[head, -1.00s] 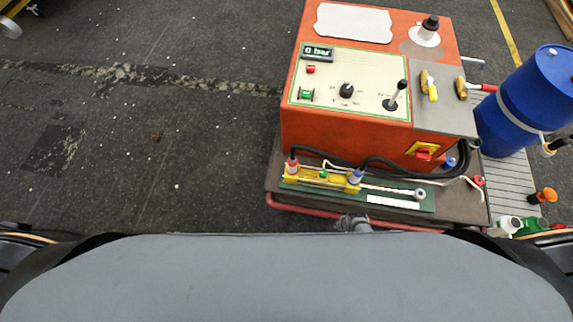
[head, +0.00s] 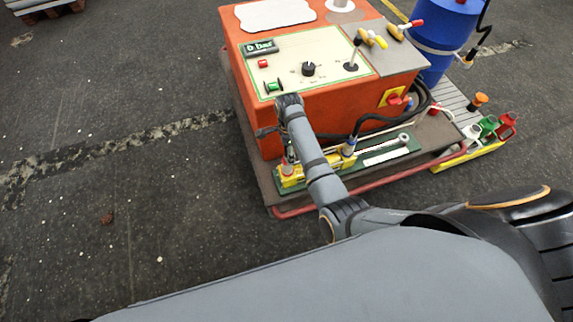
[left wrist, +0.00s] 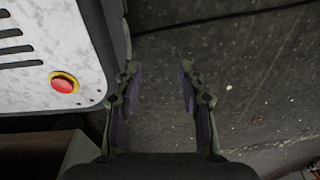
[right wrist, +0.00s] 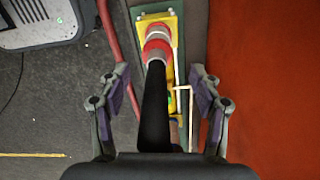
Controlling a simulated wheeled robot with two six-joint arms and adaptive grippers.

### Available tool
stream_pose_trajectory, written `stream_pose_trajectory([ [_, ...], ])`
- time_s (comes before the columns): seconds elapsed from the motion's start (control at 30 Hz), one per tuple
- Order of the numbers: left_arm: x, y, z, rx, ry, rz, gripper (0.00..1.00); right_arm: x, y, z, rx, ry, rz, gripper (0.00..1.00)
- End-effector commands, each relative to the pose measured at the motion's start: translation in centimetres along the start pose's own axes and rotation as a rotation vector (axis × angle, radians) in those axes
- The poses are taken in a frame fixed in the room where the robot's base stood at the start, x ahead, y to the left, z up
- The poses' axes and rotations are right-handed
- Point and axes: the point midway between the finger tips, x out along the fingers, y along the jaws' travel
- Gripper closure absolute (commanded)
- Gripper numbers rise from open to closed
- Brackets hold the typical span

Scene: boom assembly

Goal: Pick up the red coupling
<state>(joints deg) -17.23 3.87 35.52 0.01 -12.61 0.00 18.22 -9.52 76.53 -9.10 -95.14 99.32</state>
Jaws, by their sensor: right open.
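The red coupling (head: 287,167) stands at the left end of a yellow block (head: 293,182) on a green plate, on the cart. In the right wrist view the red coupling (right wrist: 157,50) sits ahead of my right gripper (right wrist: 161,88), with its black hose (right wrist: 154,110) running back between the fingers. The fingers are open, one on each side of the hose, with gaps. In the head view my right forearm reaches over the plate; the fingertips cannot be made out there. My left gripper (left wrist: 158,82) is open and empty over the floor.
The orange control box (head: 330,110) stands right behind the green plate (head: 402,148). A blue coupling (head: 349,147) with a black hose is on the block's right end. A red rail (head: 375,186) edges the cart. A blue drum (head: 443,25) stands at the right.

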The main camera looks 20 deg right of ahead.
Motion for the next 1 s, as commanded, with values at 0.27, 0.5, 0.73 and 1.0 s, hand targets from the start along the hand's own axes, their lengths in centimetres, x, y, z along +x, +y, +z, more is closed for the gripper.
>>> stream_pose_trajectory([
  [0.27, 0.3, -1.0, 0.1, 0.005, -0.001, -0.012, 0.6, 1.8, 0.0, 0.0, -0.001, -0.001, 0.0, 0.36],
  [0.5, 1.2, -1.0, 0.2, 0.005, -0.001, -0.012, 0.6, 5.8, 0.4, 0.4, -0.003, 0.0, 0.001, 0.36],
  [0.73, 1.3, -1.0, 0.2, 0.005, -0.001, -0.012, 0.6, 6.8, 0.4, 0.4, -0.001, -0.002, -0.001, 0.36],
  [1.0, 1.3, -0.9, 0.1, 0.005, 0.0, -0.012, 0.6, 6.7, 0.4, 0.4, -0.002, -0.001, -0.001, 0.57],
])
